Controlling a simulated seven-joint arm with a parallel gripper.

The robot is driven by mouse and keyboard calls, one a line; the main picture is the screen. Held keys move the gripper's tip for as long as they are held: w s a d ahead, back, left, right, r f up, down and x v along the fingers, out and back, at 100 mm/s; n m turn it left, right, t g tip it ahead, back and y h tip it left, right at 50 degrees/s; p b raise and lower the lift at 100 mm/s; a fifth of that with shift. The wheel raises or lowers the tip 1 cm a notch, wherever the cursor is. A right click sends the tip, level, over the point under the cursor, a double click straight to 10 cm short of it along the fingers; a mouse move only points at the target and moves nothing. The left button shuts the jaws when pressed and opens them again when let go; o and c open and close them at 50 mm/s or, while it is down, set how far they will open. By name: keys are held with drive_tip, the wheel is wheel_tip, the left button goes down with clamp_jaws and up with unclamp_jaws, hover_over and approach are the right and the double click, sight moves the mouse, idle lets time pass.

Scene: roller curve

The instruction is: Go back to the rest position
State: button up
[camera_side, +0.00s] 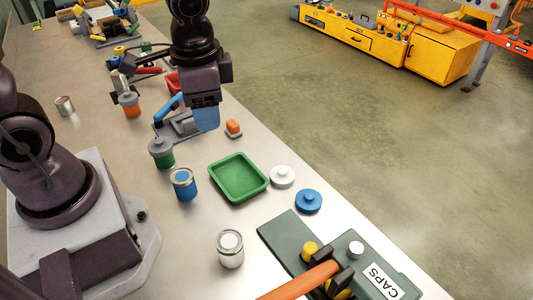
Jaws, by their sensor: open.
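My gripper (205,99) is at the upper middle of the side view, pointing down from my dark arm. It is above a grey fixture (180,127) with a blue lever (169,104). A blue piece (207,118) shows directly under the gripper; I cannot tell whether it touches it. The fingertips are hard to make out. No held object is clearly visible.
A green tray (239,178), a white lid (282,177), a blue lid (308,201) and several jars, one with blue contents (184,184), stand nearby. A CAPS fixture (385,281) is at the front right. An orange piece (233,127) sits right of the gripper.

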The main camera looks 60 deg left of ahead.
drive_tip(key=s+a+r+n+t, duration=0.3)
drive_tip(key=s+r+n+t, duration=0.1)
drive_tip(key=r, duration=0.7)
drive_tip(key=shift+s+a+t+h, duration=0.3)
drive_tip(key=shift+s+t, duration=0.3)
drive_tip(key=shift+s, duration=0.5)
